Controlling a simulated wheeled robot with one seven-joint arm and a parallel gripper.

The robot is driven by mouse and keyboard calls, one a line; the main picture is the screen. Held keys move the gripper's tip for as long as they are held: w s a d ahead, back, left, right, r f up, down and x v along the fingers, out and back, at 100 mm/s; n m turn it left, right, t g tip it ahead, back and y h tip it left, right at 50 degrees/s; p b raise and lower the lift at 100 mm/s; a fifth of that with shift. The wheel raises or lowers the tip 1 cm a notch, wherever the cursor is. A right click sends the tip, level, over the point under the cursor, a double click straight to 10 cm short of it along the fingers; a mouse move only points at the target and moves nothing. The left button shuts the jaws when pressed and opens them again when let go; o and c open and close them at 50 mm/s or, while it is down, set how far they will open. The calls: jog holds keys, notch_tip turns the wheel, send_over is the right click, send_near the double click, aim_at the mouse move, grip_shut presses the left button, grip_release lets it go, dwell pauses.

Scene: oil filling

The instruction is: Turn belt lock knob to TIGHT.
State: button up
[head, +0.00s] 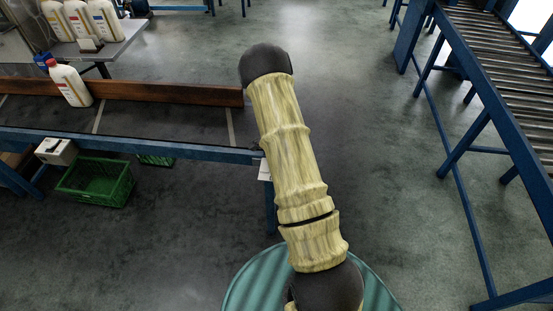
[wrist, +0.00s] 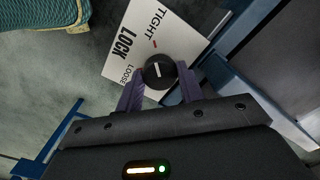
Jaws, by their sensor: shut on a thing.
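The black round belt lock knob (wrist: 158,72) sits on a white label plate (wrist: 120,58) in the wrist view. The plate reads TIGHT, LOCK and LOOSE, with a small red mark between the knob and the word TIGHT. A short white line shows on the knob's face; which word it points to is hard to tell. My gripper (wrist: 160,80) is shut on the knob, with one purple finger on each side. In the head view only a small white part of the plate (head: 265,170) shows at the conveyor's end; my arm hides the knob and gripper.
A belt conveyor with a blue frame (head: 190,147) and a white bottle (head: 70,84) on it lies at left. A green crate (head: 95,183) stands below it. A roller conveyor (head: 500,60) is at right, with clear floor between.

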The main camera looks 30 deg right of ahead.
jog(key=shift+w+r, duration=0.1)
dwell(0.4)
jog(key=o, duration=1)
notch_tip(320, 180, up, 17)
jog(key=shift+r+b, duration=0.15)
jog(key=shift+b, duration=0.4)
